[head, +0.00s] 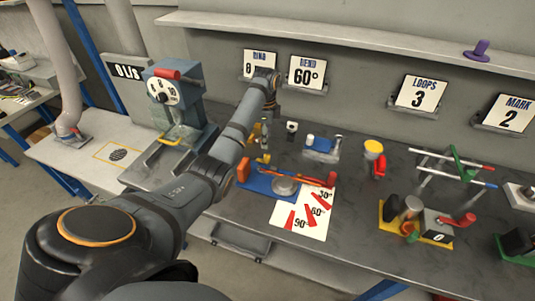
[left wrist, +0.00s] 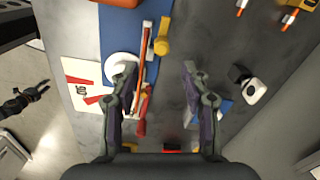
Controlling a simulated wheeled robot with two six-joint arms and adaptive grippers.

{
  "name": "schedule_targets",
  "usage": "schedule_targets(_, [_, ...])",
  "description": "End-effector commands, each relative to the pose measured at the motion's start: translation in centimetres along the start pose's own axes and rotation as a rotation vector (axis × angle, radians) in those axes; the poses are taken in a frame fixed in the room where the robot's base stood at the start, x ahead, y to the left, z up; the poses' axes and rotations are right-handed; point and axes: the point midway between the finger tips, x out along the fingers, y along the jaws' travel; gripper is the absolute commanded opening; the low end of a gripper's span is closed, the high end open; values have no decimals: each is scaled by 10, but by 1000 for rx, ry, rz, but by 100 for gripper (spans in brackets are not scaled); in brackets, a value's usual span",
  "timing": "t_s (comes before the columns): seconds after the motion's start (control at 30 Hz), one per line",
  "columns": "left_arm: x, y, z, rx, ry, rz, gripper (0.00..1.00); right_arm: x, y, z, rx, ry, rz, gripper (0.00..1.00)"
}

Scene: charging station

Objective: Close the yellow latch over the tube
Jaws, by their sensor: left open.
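The bender's blue base (head: 258,183) stands on the grey bench, with a round grey disc (head: 285,186) on it. In the left wrist view, a yellow latch (left wrist: 162,44) lies just right of the long tube (left wrist: 144,50), beside it rather than across it. My left gripper (left wrist: 160,80) is open and empty, fingers pointing down at the bench, with the tube and latch between and ahead of its fingers. In the head view the gripper (head: 264,143) is small beyond the bender, and the latch is not clear there. A dark gripper (left wrist: 38,91), apparently my right, shows over the floor.
An angle card (head: 302,216) lies in front of the bender. A small black-and-white block (left wrist: 252,88) stands right of my left gripper. A blue-grey fixture (head: 322,149), a yellow-topped red stand (head: 374,150) and a tube rack (head: 452,168) stand to the right.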

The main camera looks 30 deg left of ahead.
Motion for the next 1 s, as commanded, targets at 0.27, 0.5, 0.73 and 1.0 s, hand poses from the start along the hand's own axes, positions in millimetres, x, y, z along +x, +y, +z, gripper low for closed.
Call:
schedule_targets(0.27, [57,2,0,-2,-2,4,47,-10,0,19,-1,-30,-1,40])
schedule_targets(0.5, [91,1,0,-1,-1,1,47,-11,-1,-2,1,2,-2,40])
schedule_targets(0.73, [97,1,0,-1,-1,-1,47,-11,-1,0,1,-1,-3,40])
schedule_targets(1.0, [96,1,0,-1,-1,-1,24,-11,-1,5,1,-10,-3,40])
